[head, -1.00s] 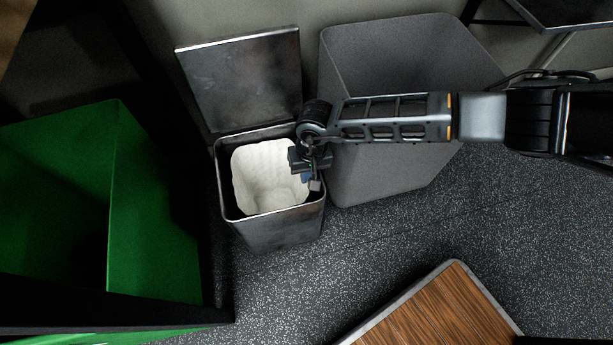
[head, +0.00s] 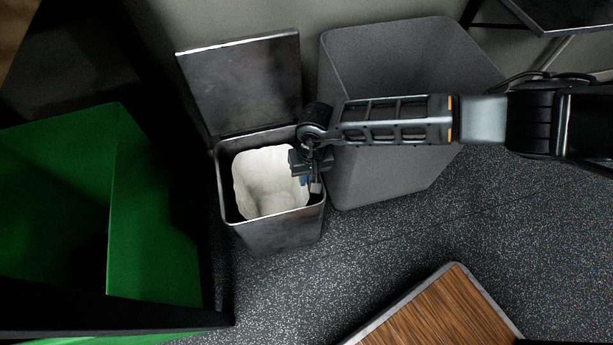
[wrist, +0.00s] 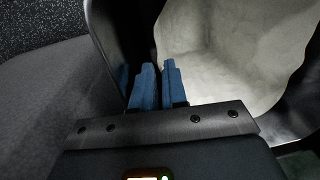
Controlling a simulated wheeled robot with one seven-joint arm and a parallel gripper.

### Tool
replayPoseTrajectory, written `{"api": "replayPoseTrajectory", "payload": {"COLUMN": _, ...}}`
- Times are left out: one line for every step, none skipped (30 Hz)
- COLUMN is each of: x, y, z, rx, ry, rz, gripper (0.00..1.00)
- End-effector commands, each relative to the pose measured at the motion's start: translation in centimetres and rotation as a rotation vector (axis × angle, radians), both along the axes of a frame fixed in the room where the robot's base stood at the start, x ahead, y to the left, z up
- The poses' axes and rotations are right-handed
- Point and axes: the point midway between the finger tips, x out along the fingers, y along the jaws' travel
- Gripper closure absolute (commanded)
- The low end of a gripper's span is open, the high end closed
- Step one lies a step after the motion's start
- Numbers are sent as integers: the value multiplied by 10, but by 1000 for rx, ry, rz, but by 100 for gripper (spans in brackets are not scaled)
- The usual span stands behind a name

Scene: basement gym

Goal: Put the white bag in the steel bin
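The white bag (head: 268,190) stands mouth up inside the steel bin (head: 275,236), below or about level with its rim. It also fills the upper right of the wrist view (wrist: 228,55). The bin's lid (head: 243,82) is tipped back open. My gripper (head: 310,184) is at the bin's right inner side, at the bag's right edge. In the wrist view its two blue fingers (wrist: 160,70) are close together, with the bag's edge running to their tips. The bag's wall between the fingers is mostly hidden.
A large grey bin (head: 375,180) stands right of the steel bin, beneath my arm. A green container (head: 150,215) is at left. A wood-topped piece with a metal edge (head: 440,312) is at the lower right. Speckled floor (head: 300,290) is clear between them.

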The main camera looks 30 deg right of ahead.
Motion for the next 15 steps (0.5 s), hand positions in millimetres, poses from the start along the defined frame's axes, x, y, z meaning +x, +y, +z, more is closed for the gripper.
{"api": "replayPoseTrajectory", "payload": {"x": 1, "y": -2, "z": 14, "rx": -2, "ry": -3, "rz": 1, "gripper": 87}}
{"api": "replayPoseTrajectory", "payload": {"x": 0, "y": -3, "z": 20, "rx": -3, "ry": -1, "rz": 2, "gripper": 87}}
{"api": "replayPoseTrajectory", "payload": {"x": 0, "y": -4, "z": 29, "rx": -3, "ry": -2, "rz": 3, "gripper": 87}}
{"api": "replayPoseTrajectory", "payload": {"x": 0, "y": -4, "z": 35, "rx": -3, "ry": -1, "rz": 2, "gripper": 87}}
{"api": "replayPoseTrajectory", "payload": {"x": 0, "y": -4, "z": 41, "rx": -2, "ry": -2, "rz": 2, "gripper": 87}}
{"api": "replayPoseTrajectory", "payload": {"x": 0, "y": -6, "z": 50, "rx": -4, "ry": -2, "rz": 3, "gripper": 87}}
{"api": "replayPoseTrajectory", "payload": {"x": -1, "y": -5, "z": 56, "rx": -2, "ry": -1, "rz": 4, "gripper": 87}}
{"api": "replayPoseTrajectory", "payload": {"x": -1, "y": -6, "z": 62, "rx": -3, "ry": 0, "rz": 3, "gripper": 87}}
{"api": "replayPoseTrajectory", "payload": {"x": -1, "y": -6, "z": 69, "rx": -2, "ry": -1, "rz": 3, "gripper": 87}}
{"api": "replayPoseTrajectory", "payload": {"x": -2, "y": -7, "z": 75, "rx": -2, "ry": -1, "rz": 3, "gripper": 87}}
{"api": "replayPoseTrajectory", "payload": {"x": -2, "y": -8, "z": 80, "rx": -3, "ry": -2, "rz": 3, "gripper": 87}}
{"api": "replayPoseTrajectory", "payload": {"x": -3, "y": -8, "z": 86, "rx": -2, "ry": 0, "rz": 2, "gripper": 87}}
{"api": "replayPoseTrajectory", "payload": {"x": -3, "y": -8, "z": 90, "rx": -1, "ry": 0, "rz": 2, "gripper": 87}}
{"api": "replayPoseTrajectory", "payload": {"x": -2, "y": -9, "z": 93, "rx": -2, "ry": 0, "rz": 2, "gripper": 87}}
{"api": "replayPoseTrajectory", "payload": {"x": -3, "y": -9, "z": 97, "rx": -1, "ry": 0, "rz": 2, "gripper": 87}}
